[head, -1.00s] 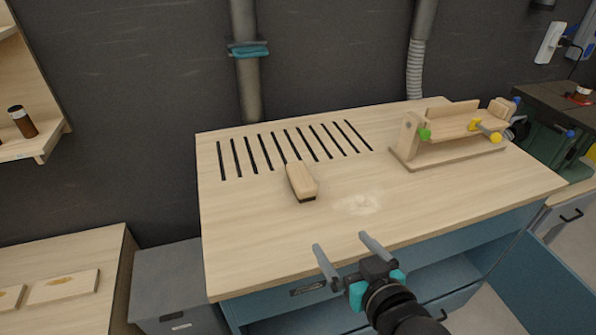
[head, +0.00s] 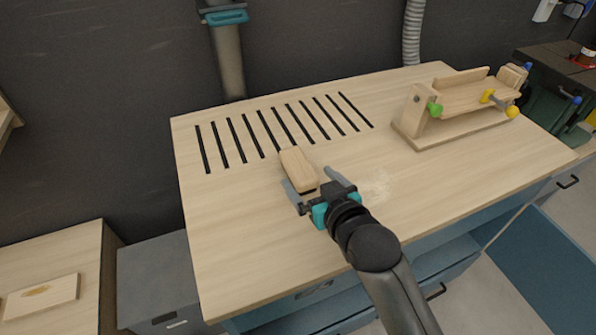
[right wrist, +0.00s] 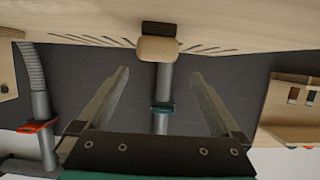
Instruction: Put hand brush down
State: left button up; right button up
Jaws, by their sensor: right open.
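The hand brush (head: 295,162) has a pale wooden block handle and a dark underside. It lies on the wooden worktop (head: 235,230), close to the front of the slots. It also shows in the right wrist view (right wrist: 158,48), just past the fingertips and centred between them. My right gripper (head: 307,177) is open, with its two fingers pointing at the near end of the brush; it does not grip it. Whether a finger touches the brush I cannot tell. My left gripper is not in view.
Several dark slots (head: 247,140) cut the worktop behind the brush. A wooden jig (head: 450,110) with green and yellow knobs stands at the back right. A pale dusty patch (head: 376,188) lies right of the gripper. The worktop's left and front are clear.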

aim_at(299, 164)
jog(key=shift+x, duration=1.6)
jog(key=b+x, duration=0.1)
jog(key=x, duration=0.1)
jog(key=b+x, duration=0.1)
jog(key=shift+w+d+f, duration=0.1)
jog(key=shift+w+f, duration=0.05)
jog(key=shift+w, duration=0.3)
jog(key=shift+w+a+f, duration=0.15)
jog(key=shift+w+a, duration=0.1)
jog(key=shift+w, duration=0.3)
jog(key=c, duration=1.5)
jog(key=shift+c, duration=0.2)
